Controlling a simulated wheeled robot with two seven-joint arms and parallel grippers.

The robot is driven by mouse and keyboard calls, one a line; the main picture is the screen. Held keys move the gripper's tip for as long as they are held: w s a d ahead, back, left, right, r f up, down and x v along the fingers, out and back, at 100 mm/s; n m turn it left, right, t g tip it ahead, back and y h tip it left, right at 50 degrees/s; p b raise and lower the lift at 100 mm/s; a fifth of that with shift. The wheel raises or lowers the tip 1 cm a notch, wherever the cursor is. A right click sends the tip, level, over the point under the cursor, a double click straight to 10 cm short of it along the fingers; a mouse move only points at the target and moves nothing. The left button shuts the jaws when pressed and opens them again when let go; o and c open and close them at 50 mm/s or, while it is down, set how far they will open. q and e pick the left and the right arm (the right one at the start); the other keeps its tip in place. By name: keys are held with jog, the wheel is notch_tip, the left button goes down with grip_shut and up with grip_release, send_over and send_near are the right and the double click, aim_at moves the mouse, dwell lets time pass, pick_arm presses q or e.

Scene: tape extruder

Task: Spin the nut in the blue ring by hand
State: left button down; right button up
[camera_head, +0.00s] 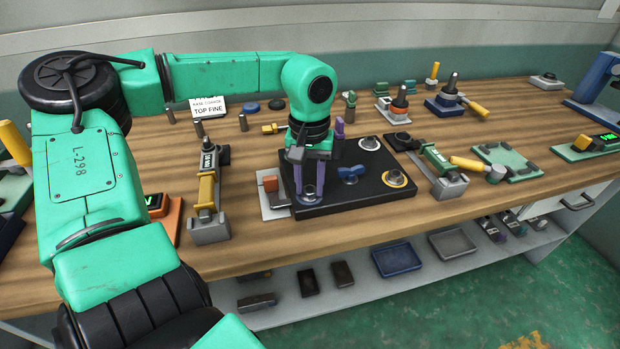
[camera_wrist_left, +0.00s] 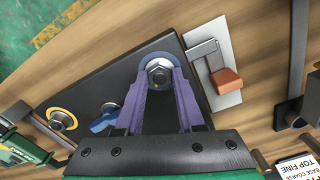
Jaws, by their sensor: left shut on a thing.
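A black board (camera_head: 345,203) lies on the wooden bench. A grey hex nut (camera_wrist_left: 158,70) sits in a pale bluish ring (camera_wrist_left: 156,57) at the board's corner. My left gripper (camera_wrist_left: 159,77) points down with its purple fingers on either side of this nut and is shut on it. In the head view the left gripper (camera_head: 309,188) stands at the board's near left corner, and its fingers partly hide the nut. A second nut in a yellow ring (camera_head: 395,179) is at the board's right. My right gripper is not in view.
A blue wing-shaped part (camera_head: 351,174) is on the board beside the gripper. A grey plate with an orange-red block (camera_head: 271,184) is close on the left. A yellow-handled tool on a stand (camera_head: 207,192) is farther left. A green clamp-like fixture (camera_head: 437,160) stands right of the board.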

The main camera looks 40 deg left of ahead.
pick_arm(q)
jog(key=shift+r+m, duration=0.1)
jog(key=shift+m, duration=1.3)
jog(key=m, duration=0.2)
jog(key=shift+m+p, duration=0.4)
jog(key=shift+m, duration=0.8)
jog(key=shift+c, duration=2.2)
grip_release()
